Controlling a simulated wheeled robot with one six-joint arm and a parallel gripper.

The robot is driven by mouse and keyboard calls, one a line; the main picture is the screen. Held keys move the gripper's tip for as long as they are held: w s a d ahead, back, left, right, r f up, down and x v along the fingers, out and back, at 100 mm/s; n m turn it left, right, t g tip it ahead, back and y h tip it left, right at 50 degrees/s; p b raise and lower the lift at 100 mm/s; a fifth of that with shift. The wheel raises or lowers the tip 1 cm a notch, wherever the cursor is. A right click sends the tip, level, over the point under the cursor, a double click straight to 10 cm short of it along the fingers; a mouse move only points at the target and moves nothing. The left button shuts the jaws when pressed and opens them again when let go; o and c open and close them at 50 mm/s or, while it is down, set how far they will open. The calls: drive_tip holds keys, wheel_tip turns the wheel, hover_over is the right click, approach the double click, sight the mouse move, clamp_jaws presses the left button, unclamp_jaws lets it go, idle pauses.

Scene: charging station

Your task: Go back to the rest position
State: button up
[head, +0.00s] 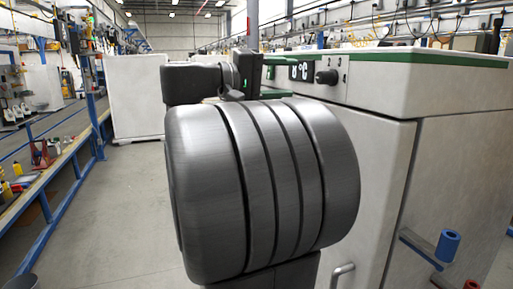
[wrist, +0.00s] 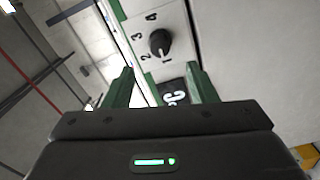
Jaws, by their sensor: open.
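My gripper (wrist: 160,68) is open and empty in the wrist view, its two green fingers apart. Beyond them is a light control panel with a black knob (wrist: 160,42) and the numbers 1 to 4 around it. The knob lies past the fingertips, and I see no contact. A black label with white marks (wrist: 174,92) shows between the fingers. The knob (head: 327,77) shows right of the gripper.
A white cabinet (head: 455,175) with a green-edged top fills the right side, close to my arm. A blue spool-like part (head: 447,245) sticks out from its side. A blue-framed shelf (head: 60,185) runs along the left. The floor (head: 125,215) between them is clear.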

sight(319, 78)
drive_tip(key=p+x, duration=0.1)
drive_tip(key=x, duration=0.8)
drive_tip(key=shift+w+d, duration=0.15)
drive_tip(key=shift+d, duration=0.2)
drive_tip(key=b+v, duration=0.2)
drive_tip(key=v, duration=1.2)
drive_tip(key=p+x, duration=0.2)
drive_tip(key=x, duration=1.2)
drive_tip(key=shift+d+f+m, duration=0.1)
drive_tip(key=shift+f+m, duration=0.1)
drive_tip(key=shift+m, duration=0.2)
drive_tip(key=shift+m+b, duration=0.5)
drive_tip(key=shift+m, duration=0.4)
drive_tip(key=m, duration=0.2)
drive_tip(key=shift+m+b, duration=0.3)
drive_tip(key=shift+b, duration=0.05)
drive_tip(key=m, duration=0.5)
drive_tip(key=shift+r+m, duration=0.15)
drive_tip(key=shift+m, duration=0.85)
